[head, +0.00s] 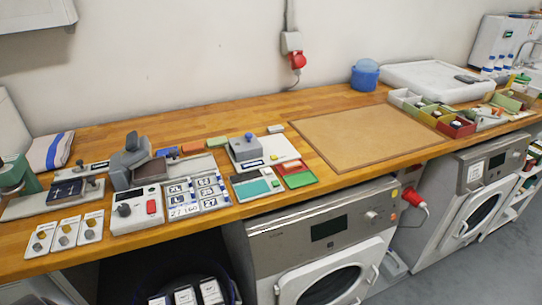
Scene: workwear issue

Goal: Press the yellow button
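A grey box (243,151) with a round blue-grey knob on top stands mid-counter. A white control box (124,218) with a dark knob and a red switch stands near the front edge at the left. An open bin with yellow walls (428,118) stands at the right between a green and a red one, with small pale items inside. Neither of my grippers is in view.
A wooden counter (225,117) runs along the wall. A bare tan board (360,135) leaves free room mid-right. Label cards (184,212), a grey press-like device (131,156) and a blue tub (364,78) stand around. Front-loading machines (320,235) sit below.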

